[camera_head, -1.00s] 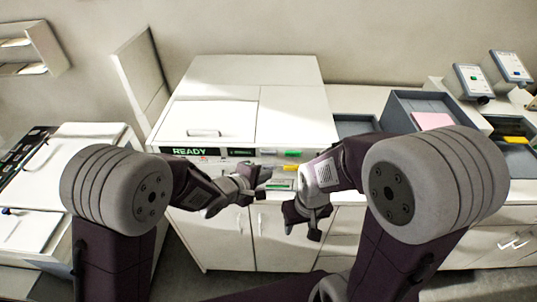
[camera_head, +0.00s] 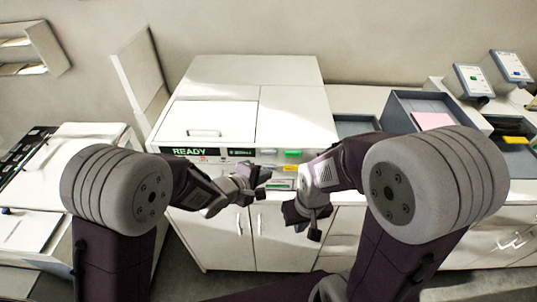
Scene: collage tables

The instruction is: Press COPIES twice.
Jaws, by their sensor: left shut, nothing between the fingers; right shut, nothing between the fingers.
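The white copier (camera_head: 290,115) stands in the middle, with a front strip whose display (camera_head: 190,150) reads READY. A second small dark display (camera_head: 240,152) sits to its right. A green button (camera_head: 293,154) shows at the right of the strip. A small grey button (camera_head: 268,152) is left of it; its label is too small to read, so I cannot tell which control is COPIES. My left gripper (camera_head: 262,184) is shut and empty, just in front of and below the strip. My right gripper (camera_head: 316,224) is shut and empty, lower and to the right, before the cabinet.
A dark grey tray (camera_head: 400,112) with a pink sheet (camera_head: 433,121) stands right of the copier. Two small panels (camera_head: 474,80) (camera_head: 511,66) stand at the back right. A white unit (camera_head: 75,165) is at the left. White cabinet doors (camera_head: 275,240) lie below the copier.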

